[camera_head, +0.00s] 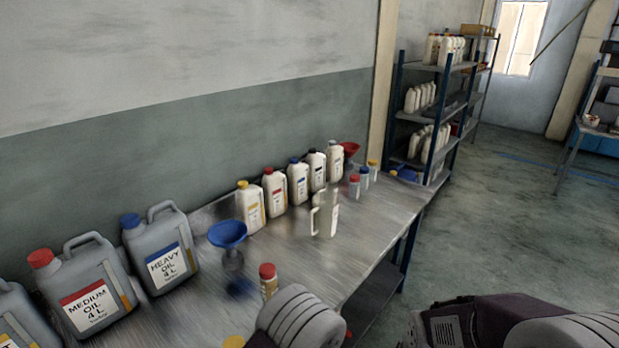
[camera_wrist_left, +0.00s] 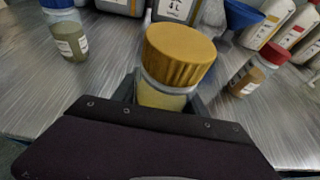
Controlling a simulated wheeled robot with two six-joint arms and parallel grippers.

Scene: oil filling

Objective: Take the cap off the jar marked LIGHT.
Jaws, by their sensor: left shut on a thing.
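A small jar with a ribbed yellow cap (camera_wrist_left: 178,55) stands upright in the left wrist view. Its cap is on, and pale yellow contents show in the jar body (camera_wrist_left: 160,96) below it. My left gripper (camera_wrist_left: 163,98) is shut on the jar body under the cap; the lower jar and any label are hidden. A yellow cap (camera_head: 234,342), probably this one, shows at the bottom edge of the head view. My right gripper's dark housing (camera_head: 450,325) is at the lower right, but its fingers cannot be made out.
A red-capped jar (camera_wrist_left: 246,80) stands to the right and a blue-capped jar (camera_wrist_left: 70,40) to the left. Behind are a blue funnel (camera_head: 230,235) and large grey oil cans (camera_head: 90,292). White bottles (camera_head: 275,193) line the wall. The metal table (camera_head: 345,255) is clear toward its front edge.

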